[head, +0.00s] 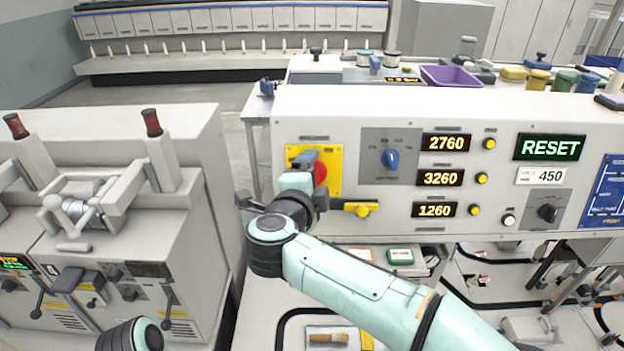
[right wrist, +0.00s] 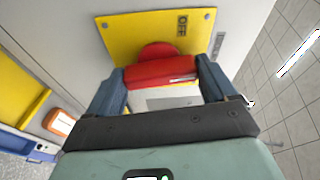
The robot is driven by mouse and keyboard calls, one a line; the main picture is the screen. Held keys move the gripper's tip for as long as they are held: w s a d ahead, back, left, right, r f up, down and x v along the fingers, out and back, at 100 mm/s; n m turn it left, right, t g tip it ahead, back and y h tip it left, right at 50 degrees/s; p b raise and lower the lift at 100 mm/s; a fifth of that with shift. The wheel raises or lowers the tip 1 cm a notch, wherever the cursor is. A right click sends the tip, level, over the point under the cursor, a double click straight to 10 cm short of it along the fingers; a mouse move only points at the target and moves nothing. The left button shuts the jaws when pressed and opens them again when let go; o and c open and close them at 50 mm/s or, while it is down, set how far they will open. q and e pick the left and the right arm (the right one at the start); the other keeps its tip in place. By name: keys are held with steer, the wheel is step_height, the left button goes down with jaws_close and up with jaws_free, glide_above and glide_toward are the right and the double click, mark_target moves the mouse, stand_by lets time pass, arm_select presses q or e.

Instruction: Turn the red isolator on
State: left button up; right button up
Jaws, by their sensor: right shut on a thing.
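The red isolator (head: 320,173) is a red knob on a yellow plate (head: 333,152) at the left end of the white panel. In the right wrist view, its red handle (right wrist: 160,72) lies crosswise between the two dark fingers of my right gripper (right wrist: 160,85). The fingers are shut on the handle's ends. An "OFF" mark (right wrist: 183,24) shows on the yellow plate above it. In the head view my right gripper (head: 306,168) covers part of the knob. My left gripper is out of view.
A blue selector knob (head: 391,159), amber displays (head: 446,143) and a green RESET sign (head: 549,147) sit to the right on the panel. A grey machine (head: 130,250) stands to the left.

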steer(key=shift+m, duration=0.6)
steer(key=o, duration=0.8)
steer(key=shift+o, duration=0.2)
steer(key=shift+s, duration=0.1)
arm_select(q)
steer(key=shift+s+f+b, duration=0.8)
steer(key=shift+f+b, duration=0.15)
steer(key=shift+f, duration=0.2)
arm_select(e)
steer(key=v, duration=1.3)
steer(key=shift+r, duration=0.35)
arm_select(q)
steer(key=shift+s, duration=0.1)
arm_select(e)
steer(key=shift+f, duration=0.1)
